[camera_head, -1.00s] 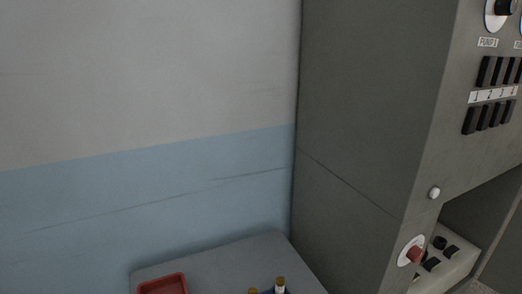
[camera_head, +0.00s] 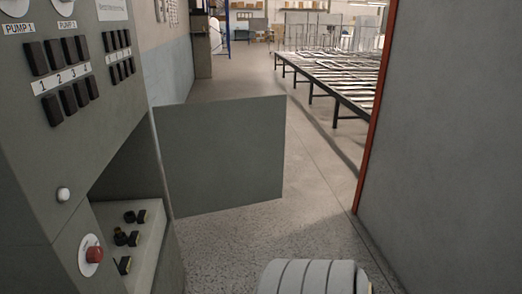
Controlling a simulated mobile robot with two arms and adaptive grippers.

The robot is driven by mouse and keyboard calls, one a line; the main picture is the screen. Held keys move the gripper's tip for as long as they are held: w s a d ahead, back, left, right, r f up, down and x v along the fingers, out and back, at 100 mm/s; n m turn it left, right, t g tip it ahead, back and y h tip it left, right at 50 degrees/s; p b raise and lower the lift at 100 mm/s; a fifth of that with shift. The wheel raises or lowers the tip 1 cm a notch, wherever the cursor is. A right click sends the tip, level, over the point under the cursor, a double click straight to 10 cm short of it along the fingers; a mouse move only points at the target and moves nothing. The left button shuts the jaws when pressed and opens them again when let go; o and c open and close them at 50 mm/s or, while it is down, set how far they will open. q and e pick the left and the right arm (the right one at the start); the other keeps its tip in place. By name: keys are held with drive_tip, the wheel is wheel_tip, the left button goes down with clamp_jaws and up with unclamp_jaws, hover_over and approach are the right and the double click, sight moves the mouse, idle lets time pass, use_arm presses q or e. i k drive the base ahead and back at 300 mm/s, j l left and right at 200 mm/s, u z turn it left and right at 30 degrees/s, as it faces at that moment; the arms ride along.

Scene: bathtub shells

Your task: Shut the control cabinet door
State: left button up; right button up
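The grey control cabinet (camera_head: 45,150) stands at the left of the head view, with black switches, number labels and a red button (camera_head: 94,255) on its lower part. Its grey door (camera_head: 225,155) is swung wide open, sticking out to the right from the far edge of the cabinet's opening. The recess behind the opening shows a small panel with several black knobs and switches (camera_head: 130,237). A rounded light grey segmented part of my own arm (camera_head: 315,277) shows at the bottom. Neither gripper is in view, and nothing touches the door.
A tall grey panel with an orange-red edge (camera_head: 374,120) stands close on the right. Speckled floor (camera_head: 240,240) lies free between it and the cabinet. A long low rack table (camera_head: 330,75) stands farther back, with shelves beyond.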

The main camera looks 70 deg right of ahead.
sight(217, 155)
drive_tip(key=l+z, duration=0.3)
drive_tip(key=i+l+z, duration=0.15)
drive_tip(key=l+z, duration=0.2)
drive_tip(key=i+l+z, duration=0.15)
drive_tip(key=l+z, duration=0.15)
drive_tip(key=l, duration=0.15)
drive_tip(key=i+l+z, duration=0.15)
drive_tip(key=l+z, duration=0.15)
